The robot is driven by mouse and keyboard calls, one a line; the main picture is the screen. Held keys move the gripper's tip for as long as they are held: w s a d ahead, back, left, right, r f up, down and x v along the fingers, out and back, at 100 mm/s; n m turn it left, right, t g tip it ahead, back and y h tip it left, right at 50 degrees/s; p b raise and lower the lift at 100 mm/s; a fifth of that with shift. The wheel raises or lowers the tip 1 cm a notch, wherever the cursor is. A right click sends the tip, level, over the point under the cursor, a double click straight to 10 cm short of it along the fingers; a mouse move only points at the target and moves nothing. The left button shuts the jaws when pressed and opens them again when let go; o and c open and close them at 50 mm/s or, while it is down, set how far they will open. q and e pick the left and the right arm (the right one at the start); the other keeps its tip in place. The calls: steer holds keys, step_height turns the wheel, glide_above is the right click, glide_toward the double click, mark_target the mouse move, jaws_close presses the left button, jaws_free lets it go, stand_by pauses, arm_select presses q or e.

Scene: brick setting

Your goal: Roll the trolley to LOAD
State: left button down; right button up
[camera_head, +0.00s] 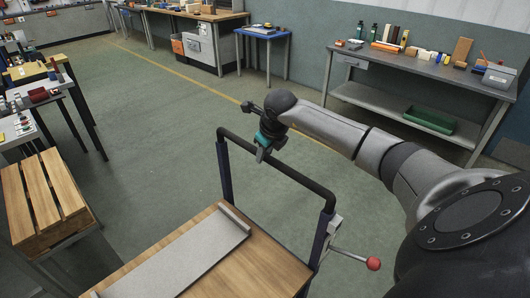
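The trolley (268,262) stands close in front of me at the bottom of the picture. It has a wooden deck and a dark push handle (306,182) on two blue posts. A lever with a red knob (373,263) sticks out from its right post. My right gripper (262,153) is at the handle's top bar, left of its middle, and overlaps the bar in the picture. I cannot tell whether its fingers close on the bar. My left gripper is not in view. No LOAD marking is readable.
A grey panel (178,262) lies on the trolley deck. A slatted wooden crate (45,195) and small tables stand at left. A grey workbench (420,68) with a green tray (430,120) stands at right. Green floor (160,130) with a yellow line is clear beyond the handle.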

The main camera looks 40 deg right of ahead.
jaws_close()
stand_by(1.0)
